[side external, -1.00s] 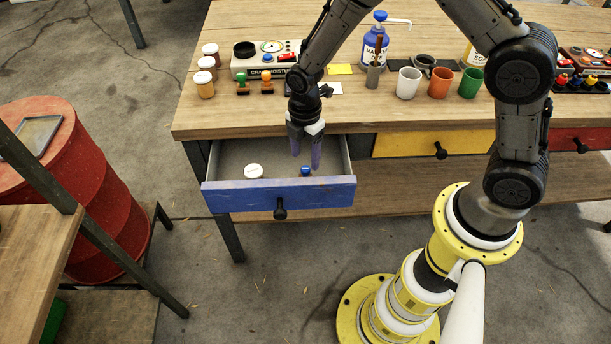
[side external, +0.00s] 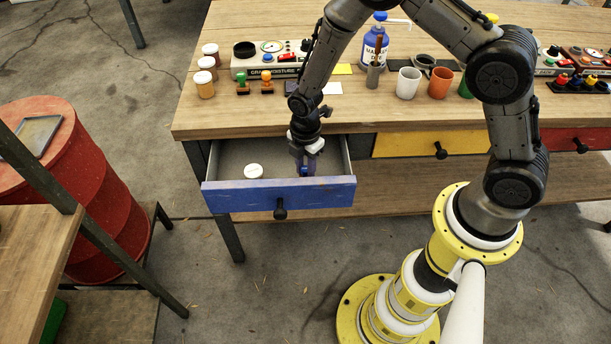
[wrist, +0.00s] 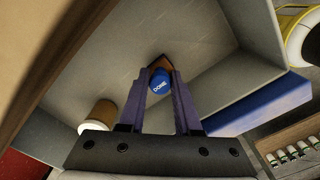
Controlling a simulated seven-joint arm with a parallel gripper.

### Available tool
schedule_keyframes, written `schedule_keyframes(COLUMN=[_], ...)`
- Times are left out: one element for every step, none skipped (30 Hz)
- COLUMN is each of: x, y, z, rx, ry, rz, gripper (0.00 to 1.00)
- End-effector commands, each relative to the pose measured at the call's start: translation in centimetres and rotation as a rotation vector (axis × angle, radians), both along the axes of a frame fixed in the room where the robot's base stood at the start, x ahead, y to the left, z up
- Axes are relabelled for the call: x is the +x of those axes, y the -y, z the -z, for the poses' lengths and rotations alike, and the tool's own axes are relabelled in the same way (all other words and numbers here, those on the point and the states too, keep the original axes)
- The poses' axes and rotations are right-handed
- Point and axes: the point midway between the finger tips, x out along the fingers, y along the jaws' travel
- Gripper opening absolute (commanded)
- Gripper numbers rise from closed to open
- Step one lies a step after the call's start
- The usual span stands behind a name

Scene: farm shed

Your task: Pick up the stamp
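The stamp (wrist: 160,80) has a blue top with the word DONE and, it seems, a brown part behind it. It is in the open blue drawer (side external: 235,197), toward the drawer's right front. My gripper (side external: 305,171) points down into the drawer. In the wrist view its two purple fingers (wrist: 161,88) stand on either side of the stamp, close to it. I cannot tell whether they press on it. In the side view the fingers and the drawer front hide most of the stamp.
A white-lidded jar (side external: 253,171) lies in the drawer left of my gripper; it also shows in the wrist view (wrist: 98,115). The drawer walls are close around. A green stamp (side external: 242,86) and an orange stamp (side external: 267,84) stand on the tabletop (side external: 230,115) above.

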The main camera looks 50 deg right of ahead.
Motion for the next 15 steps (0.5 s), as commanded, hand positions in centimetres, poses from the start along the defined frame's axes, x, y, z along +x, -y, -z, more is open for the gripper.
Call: schedule_keyframes(x=[-0.01, 0.0, -0.01, 0.0, -0.01, 0.0, -0.01, -0.01, -0.01, 0.0, 0.01, 0.01, 0.01, 0.0, 0.01], y=[0.0, 0.0, 0.0, 0.0, 0.0, 0.0, 0.0, 0.0, 0.0, 0.0, 0.0, 0.0, 0.0, 0.0, 0.0], z=[-0.01, -0.02, -0.02, -0.02, -0.02, -0.02, -0.02, -0.02, -0.02, -0.03, -0.03, -0.03, -0.03, -0.03, -0.05], rx=[0.0, 0.0, 0.0, 0.0, 0.0, 0.0, 0.0, 0.0, 0.0, 0.0, 0.0, 0.0, 0.0, 0.0, 0.0], ry=[0.0, 0.0, 0.0, 0.0, 0.0, 0.0, 0.0, 0.0, 0.0, 0.0, 0.0, 0.0, 0.0, 0.0, 0.0], rz=[0.0, 0.0, 0.0, 0.0, 0.0, 0.0, 0.0, 0.0, 0.0, 0.0, 0.0, 0.0, 0.0, 0.0, 0.0], gripper=[0.21, 0.16, 0.09, 0.03, 0.0, 0.0, 0.0, 0.0, 0.0, 0.0, 0.0, 0.0, 0.0, 0.0, 0.0])
